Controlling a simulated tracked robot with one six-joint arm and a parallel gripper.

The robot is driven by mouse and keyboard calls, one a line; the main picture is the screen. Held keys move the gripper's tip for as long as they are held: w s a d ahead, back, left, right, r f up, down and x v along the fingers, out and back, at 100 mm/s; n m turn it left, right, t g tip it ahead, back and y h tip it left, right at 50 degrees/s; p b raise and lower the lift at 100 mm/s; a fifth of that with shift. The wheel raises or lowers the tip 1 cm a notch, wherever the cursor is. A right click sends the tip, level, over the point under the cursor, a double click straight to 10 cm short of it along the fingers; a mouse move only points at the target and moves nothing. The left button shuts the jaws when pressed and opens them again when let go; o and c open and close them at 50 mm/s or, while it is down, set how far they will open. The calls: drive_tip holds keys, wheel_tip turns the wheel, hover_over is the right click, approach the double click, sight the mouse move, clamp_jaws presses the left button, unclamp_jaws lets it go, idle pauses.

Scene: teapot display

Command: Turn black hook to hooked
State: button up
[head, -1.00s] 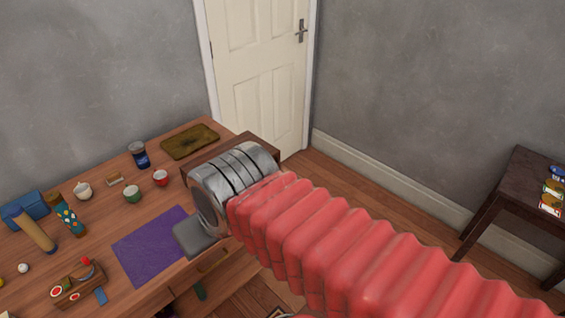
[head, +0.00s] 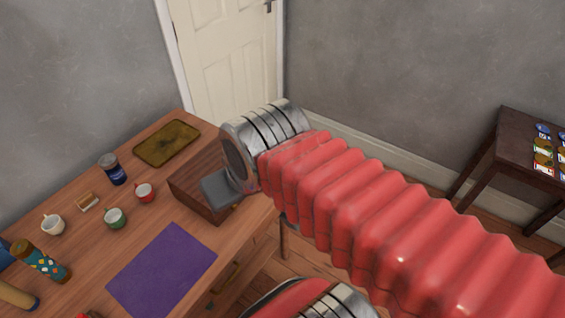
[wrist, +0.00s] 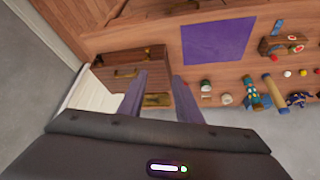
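A wooden box (head: 190,186) stands at the right end of the table, partly hidden behind my gripper (head: 222,188) in the head view. In the wrist view the box (wrist: 108,78) shows a brass-coloured handle, with a small dark fitting (wrist: 148,50) near its upper edge. I cannot tell whether that fitting is the black hook or how it is turned. My gripper (wrist: 160,75) is open, its two grey fingers apart with nothing between them. It is at the box in the head view; contact cannot be told.
A dark side table (head: 512,150) with cans stands at right.

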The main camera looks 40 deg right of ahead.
drive_tip(key=shift+o, duration=0.6)
drive_tip(key=w+d+f+m+g+y, duration=0.1)
drive_tip(key=w+d+f+m+y, duration=0.2)
drive_tip(key=f+m+y, duration=0.3)
drive_tip(key=w+d+f+m+g+y, duration=0.2)
drive_tip(key=w+d+f+m+y, duration=0.2)
drive_tip(key=f+m, duration=0.4)
drive_tip(key=d+f+m+t+h, duration=0.2)
drive_tip(key=d+f+m+t, duration=0.5)
drive_tip(key=d+m, duration=0.2)
drive_tip(key=d+f+m+t+h, duration=0.2)
drive_tip(key=d+f+m+t, duration=0.4)
drive_tip(key=d+m, duration=0.3)
drive_tip(key=d+t, duration=0.1)
drive_tip(key=d, duration=0.3)
drive_tip(key=shift+w+d+f, duration=0.15)
drive_tip(key=shift+d+f, duration=0.2)
drive_tip(key=shift+f, duration=0.05)
drive_tip(key=shift+r+x, duration=0.2)
drive_tip(key=shift+x, duration=6.75)
